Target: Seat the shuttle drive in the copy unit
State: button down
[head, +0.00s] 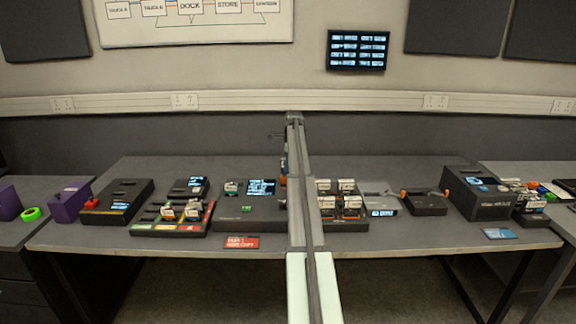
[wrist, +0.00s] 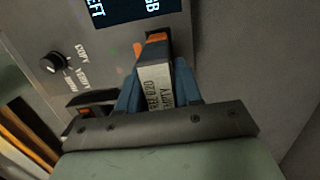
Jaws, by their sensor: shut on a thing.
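In the wrist view my gripper (wrist: 158,92) has its blue fingers shut on the shuttle drive (wrist: 154,92), a narrow block with a printed white label and an orange and dark far end. The drive is close to the grey face of a unit (wrist: 215,30) with a lit screen (wrist: 125,8) and a black knob (wrist: 55,63) marked COPY and VERIFY. This looks like the copy unit, the dark box with a screen (head: 232,212) in the head view. I cannot tell whether the drive's end is in a slot. My arm hides the gripper in the head view.
A tray with coloured sections (head: 172,230) and a dark box (head: 117,202) stand left of the unit. A red label card (head: 241,243) lies in front. Right of my arm are a rack of drives (head: 343,200) and a large dark box (head: 478,193). The table's back is clear.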

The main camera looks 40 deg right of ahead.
jog(key=shift+f, duration=2.05)
dwell(1.8)
jog(key=c, duration=0.7)
grip_release()
jog(key=shift+o, duration=0.5)
jog(key=shift+o, duration=1.2)
jog(key=shift+r, duration=0.1)
jog(key=shift+r, duration=3.7)
